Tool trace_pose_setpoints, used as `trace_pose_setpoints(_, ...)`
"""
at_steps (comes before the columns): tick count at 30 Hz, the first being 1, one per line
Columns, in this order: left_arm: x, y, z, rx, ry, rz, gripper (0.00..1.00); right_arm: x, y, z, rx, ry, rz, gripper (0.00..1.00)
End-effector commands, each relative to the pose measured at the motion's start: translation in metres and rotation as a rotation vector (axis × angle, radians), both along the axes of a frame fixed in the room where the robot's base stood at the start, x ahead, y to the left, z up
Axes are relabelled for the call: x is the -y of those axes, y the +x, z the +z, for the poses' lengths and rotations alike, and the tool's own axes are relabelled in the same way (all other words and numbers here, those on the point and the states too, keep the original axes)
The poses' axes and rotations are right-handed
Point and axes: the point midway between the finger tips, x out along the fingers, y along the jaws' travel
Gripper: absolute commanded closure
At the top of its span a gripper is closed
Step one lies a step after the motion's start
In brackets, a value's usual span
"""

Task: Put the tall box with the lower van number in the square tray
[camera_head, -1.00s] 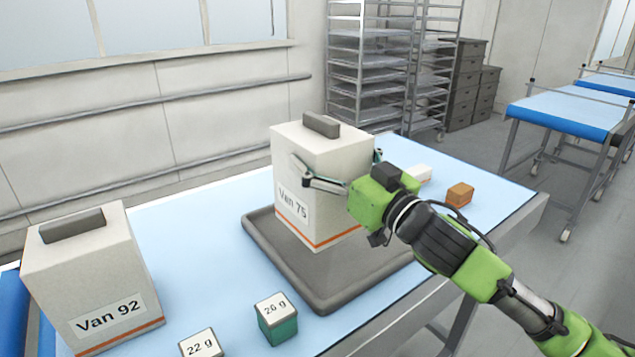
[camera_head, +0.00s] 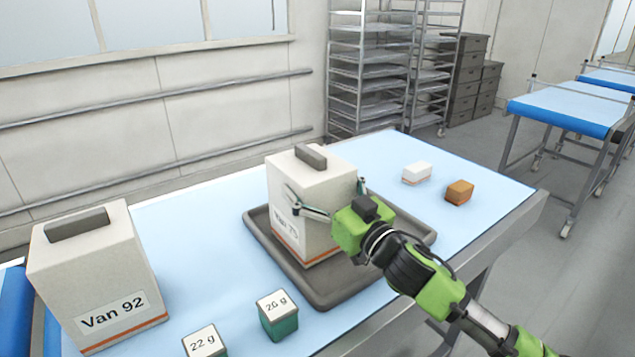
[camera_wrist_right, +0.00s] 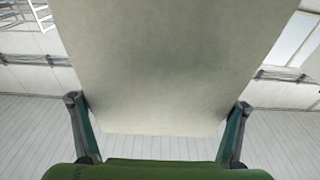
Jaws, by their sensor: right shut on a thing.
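The tall white box labelled Van 75 (camera_head: 308,225) is upright at the square grey tray (camera_head: 335,292), within its rim in the head view. Its base looks on or just above the tray floor; I cannot tell which. My right gripper (camera_head: 325,199) is shut on this box, with one finger on each side. The box fills the middle of the right wrist view (camera_wrist_right: 180,60), between the two fingers. The tall white box labelled Van 92 (camera_head: 105,280) stands upright on the table at the left. My left gripper is not in view.
Two small boxes labelled 22 g (camera_head: 205,342) and 26 g (camera_head: 278,312) stand in front of the tray. A small white box (camera_head: 416,173) and a brown box (camera_head: 459,192) lie behind it to the right. The blue tabletop (camera_head: 205,225) is clear between Van 92 and the tray.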

Motion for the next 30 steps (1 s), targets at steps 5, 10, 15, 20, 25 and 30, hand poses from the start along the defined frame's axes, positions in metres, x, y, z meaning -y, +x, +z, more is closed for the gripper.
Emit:
trace_pose_setpoints(5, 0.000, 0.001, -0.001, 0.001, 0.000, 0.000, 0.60, 0.000, 0.000, -0.003, -0.001, 0.000, 0.000, 0.00)
trace_pose_setpoints(10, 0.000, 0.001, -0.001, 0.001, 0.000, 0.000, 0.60, 0.000, 0.000, -0.002, -0.001, 0.000, 0.000, 0.00)
trace_pose_setpoints(15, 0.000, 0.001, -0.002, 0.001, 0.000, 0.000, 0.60, 0.003, -0.004, -0.001, -0.001, 0.000, 0.000, 0.00)
trace_pose_setpoints(20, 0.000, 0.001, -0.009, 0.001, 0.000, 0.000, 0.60, 0.019, -0.025, -0.008, -0.003, -0.001, 0.000, 0.00)
trace_pose_setpoints(25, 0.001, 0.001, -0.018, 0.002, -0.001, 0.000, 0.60, 0.040, -0.055, -0.014, -0.003, -0.001, 0.001, 0.00)
trace_pose_setpoints(30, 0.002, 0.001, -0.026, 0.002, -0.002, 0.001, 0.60, 0.059, -0.080, -0.018, -0.003, -0.001, 0.000, 0.00)
